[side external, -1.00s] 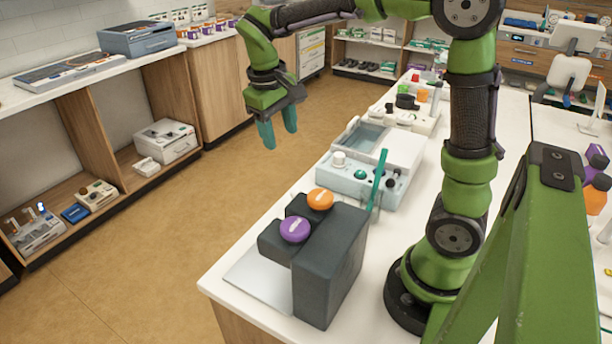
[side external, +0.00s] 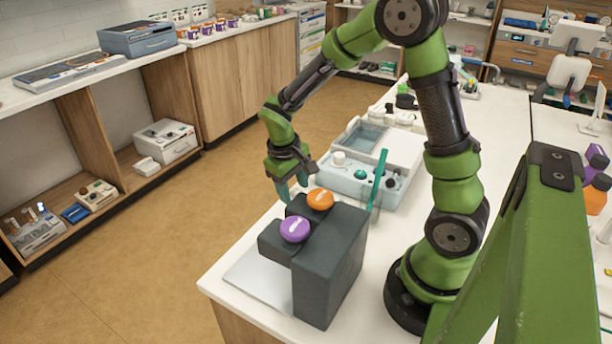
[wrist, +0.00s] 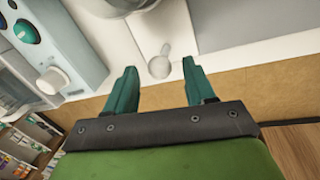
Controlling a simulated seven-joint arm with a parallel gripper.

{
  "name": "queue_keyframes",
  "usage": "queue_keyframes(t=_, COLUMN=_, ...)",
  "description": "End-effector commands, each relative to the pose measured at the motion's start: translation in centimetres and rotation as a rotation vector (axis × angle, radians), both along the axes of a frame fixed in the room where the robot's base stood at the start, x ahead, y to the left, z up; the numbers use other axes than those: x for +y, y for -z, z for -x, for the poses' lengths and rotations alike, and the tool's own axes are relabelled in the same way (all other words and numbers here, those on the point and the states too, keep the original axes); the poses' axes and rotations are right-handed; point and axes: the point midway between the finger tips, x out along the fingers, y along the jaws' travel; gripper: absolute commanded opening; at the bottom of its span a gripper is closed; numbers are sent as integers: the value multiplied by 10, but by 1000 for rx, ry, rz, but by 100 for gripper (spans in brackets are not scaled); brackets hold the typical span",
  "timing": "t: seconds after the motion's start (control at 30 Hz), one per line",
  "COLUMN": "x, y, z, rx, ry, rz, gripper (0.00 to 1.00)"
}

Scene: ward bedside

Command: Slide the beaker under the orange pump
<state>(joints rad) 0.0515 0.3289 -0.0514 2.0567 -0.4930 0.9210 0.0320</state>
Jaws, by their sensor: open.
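The orange pump (side external: 320,199) and the purple pump (side external: 295,229) sit on top of a dark grey dispenser block (side external: 335,265). My gripper (side external: 292,192) is open and empty, fingers pointing down, just behind and left of the orange pump in the side view. In the wrist view my gripper (wrist: 163,88) shows its two teal fingers spread apart. A small pale, translucent object (wrist: 160,64), seemingly the beaker, stands on the white counter just beyond the gap between the fingertips. I cannot make out the beaker in the side view.
A light blue device (side external: 365,180) with a white knob and a teal lever stands behind the dispenser. A pale plate (side external: 260,280) lies at the dispenser's front. The white counter's (side external: 225,268) left edge drops to the floor, near my gripper.

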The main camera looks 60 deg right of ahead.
Motion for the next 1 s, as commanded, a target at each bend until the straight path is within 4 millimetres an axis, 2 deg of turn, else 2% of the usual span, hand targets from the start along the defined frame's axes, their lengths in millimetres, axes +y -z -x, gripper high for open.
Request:
queue_keyframes(t=0.37, x=-1, y=6, z=0, rx=0, ry=1, rz=0, gripper=54)
queue_keyframes(t=0.7, x=-1, y=5, z=0, rx=-1, ry=0, rz=0, gripper=2)
queue_keyframes(t=1.0, x=3, y=5, z=0, rx=0, ry=-3, rz=0, gripper=0)
